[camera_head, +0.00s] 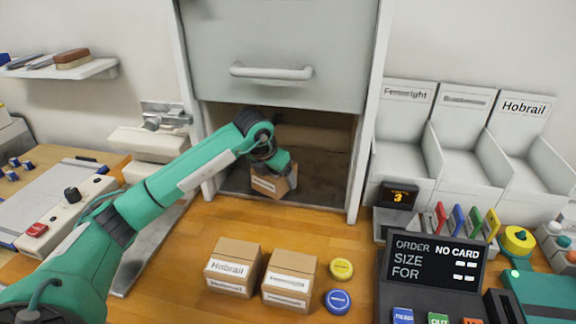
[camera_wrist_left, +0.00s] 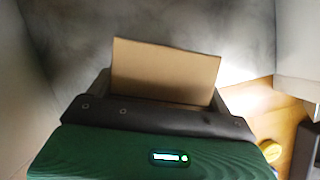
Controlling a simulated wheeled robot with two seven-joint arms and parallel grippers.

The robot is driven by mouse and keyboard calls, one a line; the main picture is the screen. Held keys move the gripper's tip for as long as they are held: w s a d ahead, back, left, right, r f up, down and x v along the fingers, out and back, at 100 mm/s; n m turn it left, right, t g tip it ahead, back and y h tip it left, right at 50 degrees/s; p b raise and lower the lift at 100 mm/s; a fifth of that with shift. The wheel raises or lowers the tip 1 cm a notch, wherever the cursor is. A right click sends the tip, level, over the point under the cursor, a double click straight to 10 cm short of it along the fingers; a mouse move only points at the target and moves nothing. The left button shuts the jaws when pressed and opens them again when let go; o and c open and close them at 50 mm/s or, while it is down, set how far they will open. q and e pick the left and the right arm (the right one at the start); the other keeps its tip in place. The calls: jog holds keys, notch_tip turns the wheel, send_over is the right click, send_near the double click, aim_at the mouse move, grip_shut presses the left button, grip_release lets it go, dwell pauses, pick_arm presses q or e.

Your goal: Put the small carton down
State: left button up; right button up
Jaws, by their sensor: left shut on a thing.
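A small brown carton (camera_head: 268,185) with a white label is in the open lower bay of the grey cabinet, under its raised shutter. My left gripper (camera_head: 272,172) reaches into the bay and is shut on this carton, which looks slightly tilted. In the left wrist view the carton (camera_wrist_left: 165,72) stands up between the fingers, against the grey bay floor. I cannot tell whether its underside touches the floor. My right gripper is not in view.
Two more cartons, one labelled Hobrail (camera_head: 230,268) and one beside it (camera_head: 289,279), stand on the wooden counter (camera_head: 350,240). Yellow (camera_head: 341,268) and blue (camera_head: 338,301) discs lie at their right. White bins (camera_head: 460,150) and an order display (camera_head: 437,258) are at the right.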

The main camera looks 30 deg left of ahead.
pick_arm(q)
jog(key=shift+w+d, duration=0.15)
jog(key=shift+w, duration=1.05)
jog(key=w, duration=0.2)
jog(key=w+p, duration=0.1)
jog(key=shift+w+d+r, duration=0.1)
jog(key=shift+w+d, duration=0.05)
jog(key=shift+d, duration=0.15)
jog(key=shift+f, duration=0.6)
jog(key=shift+a+f, duration=0.15)
jog(key=shift+f, duration=0.05)
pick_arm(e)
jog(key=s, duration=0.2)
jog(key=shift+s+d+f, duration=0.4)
